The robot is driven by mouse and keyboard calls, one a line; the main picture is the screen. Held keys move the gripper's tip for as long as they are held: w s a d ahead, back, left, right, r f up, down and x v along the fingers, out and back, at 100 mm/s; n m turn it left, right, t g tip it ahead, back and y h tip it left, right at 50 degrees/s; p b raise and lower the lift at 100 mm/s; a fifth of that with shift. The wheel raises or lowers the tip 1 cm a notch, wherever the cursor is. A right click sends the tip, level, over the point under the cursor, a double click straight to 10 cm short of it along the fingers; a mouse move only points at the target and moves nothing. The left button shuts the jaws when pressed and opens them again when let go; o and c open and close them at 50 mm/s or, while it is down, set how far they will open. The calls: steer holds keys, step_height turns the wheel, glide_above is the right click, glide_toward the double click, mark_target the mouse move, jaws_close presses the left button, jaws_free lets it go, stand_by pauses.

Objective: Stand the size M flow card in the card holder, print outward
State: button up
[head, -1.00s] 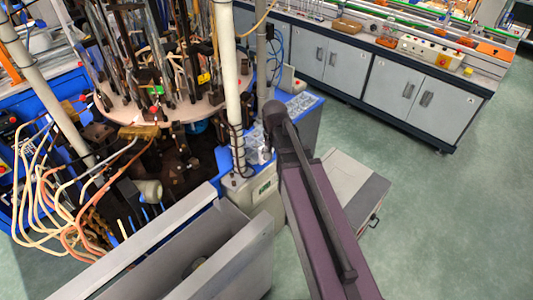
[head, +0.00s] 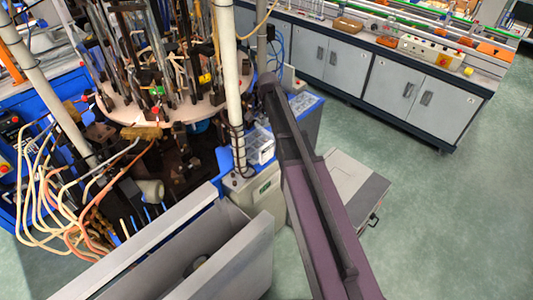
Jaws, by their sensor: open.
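A small white, clear-sided box (head: 260,147) is fixed at the blue cabinet beside the white post. It may be the card holder, but it is too small to be sure. I cannot make out a size M flow card or any print. Pale sheets or cards (head: 303,102) seem to lie on the blue cabinet top, partly behind my arm. My arm rises from the bottom right to the cabinet, and its upper end is near the white box. My gripper is hidden from this view.
A round machine (head: 170,105) with rods and hoses stands at left. A white post (head: 228,75) rises close to my arm. A grey cabinet (head: 352,190) stands right of my arm. Grey benches (head: 400,85) line the back. The green floor (head: 440,220) at right is clear.

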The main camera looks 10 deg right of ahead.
mark_target(268, 150)
steer(key=shift+f, duration=0.15)
step_height(268, 150, down, 8)
steer(key=b, duration=0.8)
steer(key=shift+f+b, duration=0.2)
steer(key=shift+b, duration=0.1)
steer(key=shift+f+b, duration=2.6)
jaws_close()
